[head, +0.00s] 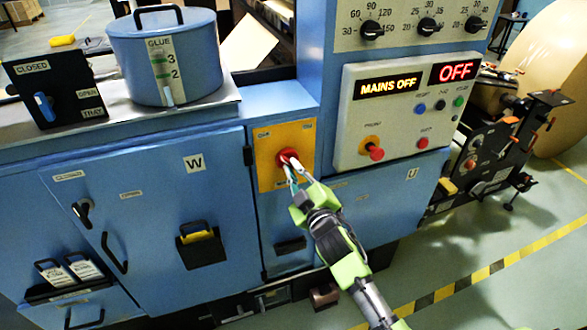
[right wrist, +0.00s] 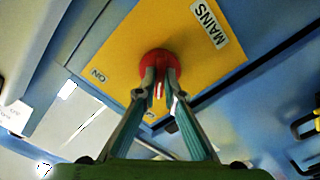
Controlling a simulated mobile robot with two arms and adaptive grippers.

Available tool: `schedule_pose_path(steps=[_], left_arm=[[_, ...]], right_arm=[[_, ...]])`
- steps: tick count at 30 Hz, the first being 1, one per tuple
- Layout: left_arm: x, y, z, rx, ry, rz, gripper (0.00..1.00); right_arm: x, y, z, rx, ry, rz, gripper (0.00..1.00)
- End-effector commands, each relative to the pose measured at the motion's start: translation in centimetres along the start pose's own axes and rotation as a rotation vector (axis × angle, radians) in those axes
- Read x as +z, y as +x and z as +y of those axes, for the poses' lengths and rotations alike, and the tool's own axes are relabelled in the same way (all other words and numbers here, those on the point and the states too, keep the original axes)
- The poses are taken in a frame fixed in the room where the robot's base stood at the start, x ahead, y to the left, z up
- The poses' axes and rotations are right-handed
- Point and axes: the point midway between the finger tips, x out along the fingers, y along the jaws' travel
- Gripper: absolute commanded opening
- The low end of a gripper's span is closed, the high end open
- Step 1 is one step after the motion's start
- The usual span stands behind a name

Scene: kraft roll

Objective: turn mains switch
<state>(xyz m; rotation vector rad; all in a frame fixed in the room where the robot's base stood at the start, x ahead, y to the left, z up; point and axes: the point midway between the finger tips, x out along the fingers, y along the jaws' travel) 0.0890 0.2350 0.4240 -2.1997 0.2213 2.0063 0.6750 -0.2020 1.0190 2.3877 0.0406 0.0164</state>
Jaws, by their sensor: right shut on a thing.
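The mains switch (head: 287,158) is a red rotary knob on a yellow plate (head: 268,180) on the blue machine front. In the right wrist view the red knob (right wrist: 157,62) sits on the yellow plate (right wrist: 110,65), with a MAINS label and an ON mark. My right gripper (head: 290,168) is at the knob, its fingers (right wrist: 160,80) shut on the knob's grip. The fingers hide part of the knob. Above right, the display panel (head: 345,120) reads MAINS OFF and OFF. My left gripper is not in view.
A blue glue pot (head: 163,55) stands on the ledge at the upper left. A black lever plate (head: 55,90) marked CLOSED, OPEN and TRAY is beside it. A blue cabinet door (head: 150,200) is left of the switch. Floor with yellow-black tape (head: 480,275) lies at the lower right.

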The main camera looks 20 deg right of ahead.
Motion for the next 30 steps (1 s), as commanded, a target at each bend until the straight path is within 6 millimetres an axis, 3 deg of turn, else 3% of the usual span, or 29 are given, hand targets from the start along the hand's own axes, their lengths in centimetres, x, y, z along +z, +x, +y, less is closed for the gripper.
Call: schedule_pose_path(steps=[19,21,30], left_arm=[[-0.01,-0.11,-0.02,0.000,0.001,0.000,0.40],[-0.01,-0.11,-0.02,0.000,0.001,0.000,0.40],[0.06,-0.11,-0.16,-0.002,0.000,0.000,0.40]], right_arm=[[0.02,0.01,0.00,0.000,-0.051,-0.001,0.00],[0.02,0.01,-0.01,0.000,-0.051,0.000,0.24],[0.00,0.01,0.00,0.000,-0.048,0.000,0.26]])
